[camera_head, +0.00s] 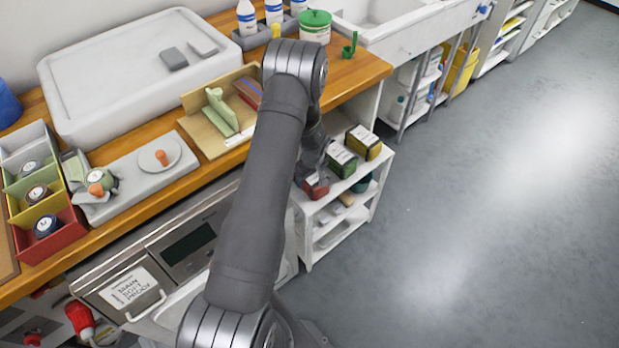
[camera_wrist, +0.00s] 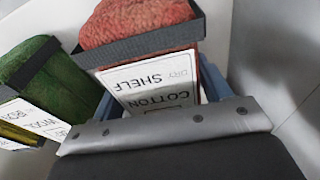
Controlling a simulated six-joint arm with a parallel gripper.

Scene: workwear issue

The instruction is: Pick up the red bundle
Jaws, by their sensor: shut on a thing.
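The red bundle (camera_head: 318,190) is at the near end of the row on the white shelf unit, partly hidden by my arm. In the wrist view the red bundle (camera_wrist: 135,22) fills the upper middle, with a dark strap and a white label reading "DRY SHELF" and "COTTON". My gripper (camera_head: 313,172) points down over it. In the wrist view its blue fingers show on both sides of the bundle, shut on it. I cannot tell whether the bundle touches the shelf.
A green bundle (camera_head: 342,162) stands close beside the red one, and a yellow bundle (camera_head: 364,142) stands beyond it. The white shelf unit (camera_head: 306,245) has lower shelves with small items. The wooden counter (camera_head: 352,72) is to the left and behind. Grey floor is clear to the right.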

